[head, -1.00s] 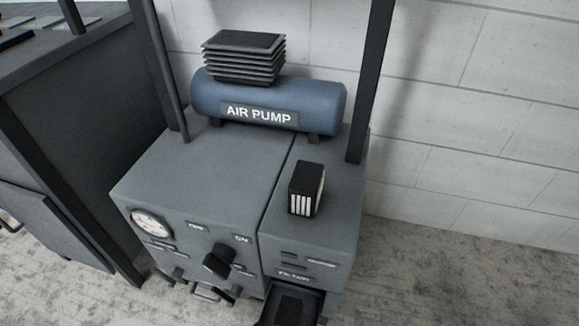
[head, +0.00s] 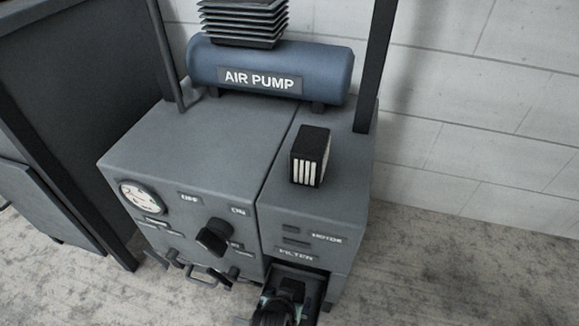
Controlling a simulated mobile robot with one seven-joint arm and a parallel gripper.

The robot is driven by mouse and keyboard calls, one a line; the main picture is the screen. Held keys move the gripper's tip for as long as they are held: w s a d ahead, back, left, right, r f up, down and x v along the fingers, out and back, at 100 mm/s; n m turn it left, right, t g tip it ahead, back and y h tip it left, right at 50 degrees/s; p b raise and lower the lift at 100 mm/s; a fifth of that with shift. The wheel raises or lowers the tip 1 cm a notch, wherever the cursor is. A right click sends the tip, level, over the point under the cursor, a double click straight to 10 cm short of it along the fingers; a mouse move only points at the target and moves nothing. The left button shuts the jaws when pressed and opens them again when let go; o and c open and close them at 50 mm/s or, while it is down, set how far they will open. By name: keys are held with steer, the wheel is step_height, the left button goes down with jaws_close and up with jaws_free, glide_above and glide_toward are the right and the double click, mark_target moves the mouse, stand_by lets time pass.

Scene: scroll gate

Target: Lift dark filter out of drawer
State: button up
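The filter drawer (head: 318,283) stands open at the front of the grey machine, below the FILTER label, at the bottom of the head view. My gripper (head: 284,300) is at the drawer's opening, seen from above and cut off by the lower picture edge. Its fingers are dark and blurred, so I cannot tell whether they are open or shut. The dark filter inside the drawer cannot be made out from the gripper covering it. A second filter (head: 309,157), black with white pleats, stands upright on the machine's top, apart from my gripper.
The grey machine (head: 190,150) carries the blue air pump (head: 270,75) at its back. A gauge (head: 139,197) and a black knob (head: 213,236) are on its front, left of the drawer. Dark posts rise behind. The floor right of the machine is clear.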

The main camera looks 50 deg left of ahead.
steer(key=shift+c, duration=0.3)
steer(key=c, duration=1.3)
steer(key=shift+r, duration=0.1)
steer(key=shift+c, duration=0.2)
